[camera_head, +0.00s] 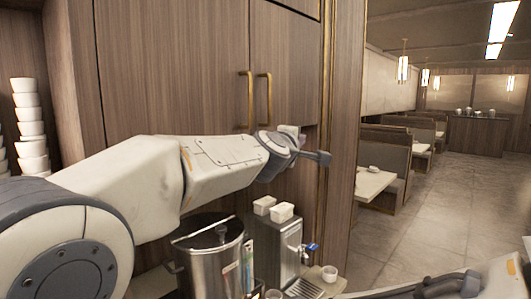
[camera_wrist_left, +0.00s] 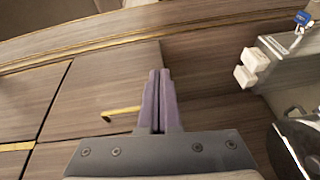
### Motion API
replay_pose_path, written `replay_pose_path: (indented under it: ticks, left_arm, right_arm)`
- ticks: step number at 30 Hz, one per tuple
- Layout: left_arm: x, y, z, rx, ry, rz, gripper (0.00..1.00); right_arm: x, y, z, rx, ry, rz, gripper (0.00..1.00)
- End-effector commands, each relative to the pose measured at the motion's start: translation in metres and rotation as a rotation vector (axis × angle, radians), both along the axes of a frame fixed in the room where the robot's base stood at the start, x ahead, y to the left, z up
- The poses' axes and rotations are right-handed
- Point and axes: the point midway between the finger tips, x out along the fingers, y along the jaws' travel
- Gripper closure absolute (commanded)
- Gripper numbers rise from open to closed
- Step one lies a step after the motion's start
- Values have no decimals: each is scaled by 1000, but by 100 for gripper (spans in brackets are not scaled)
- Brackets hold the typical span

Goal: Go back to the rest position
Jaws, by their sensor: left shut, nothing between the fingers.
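My left arm reaches in from the left in the head view. Its gripper (camera_head: 318,155) is up in front of the wooden cabinet (camera_head: 200,75), above the counter items. In the left wrist view the two fingers (camera_wrist_left: 157,100) lie together, shut with nothing between them. Part of my right arm (camera_head: 460,287) shows at the lower right of the head view. Its fingers are not visible.
Below my left arm stand a steel pot (camera_head: 207,255) and a metal dispenser (camera_head: 278,250) with a blue-handled tap and white containers (camera_head: 281,212) on top. A small white cup (camera_head: 329,273) is beside it. Stacked white bowls (camera_head: 30,125) are at far left. An open aisle (camera_head: 430,230) lies right.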

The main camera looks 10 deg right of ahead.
Motion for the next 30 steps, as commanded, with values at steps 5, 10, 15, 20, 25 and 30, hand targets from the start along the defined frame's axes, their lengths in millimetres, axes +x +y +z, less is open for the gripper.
replay_pose_path:
  ticks: [5,10,15,20,25,30]
  left_arm:
    - [10,72,-90,343,50,13,100]
    - [-11,157,-188,700,153,-39,100]
    - [-63,239,-275,992,293,-150,100]
    - [-121,295,-331,1172,412,-275,100]
    - [-168,328,-364,1274,497,-380,100]
    - [-208,352,-386,1337,563,-468,100]
  right_arm:
    - [0,0,0,0,0,0,24]
    - [0,0,0,0,0,0,24]
    - [0,0,0,0,0,0,24]
    - [0,0,0,0,0,0,24]
    - [0,0,0,0,0,0,24]
    - [0,0,0,0,0,0,24]
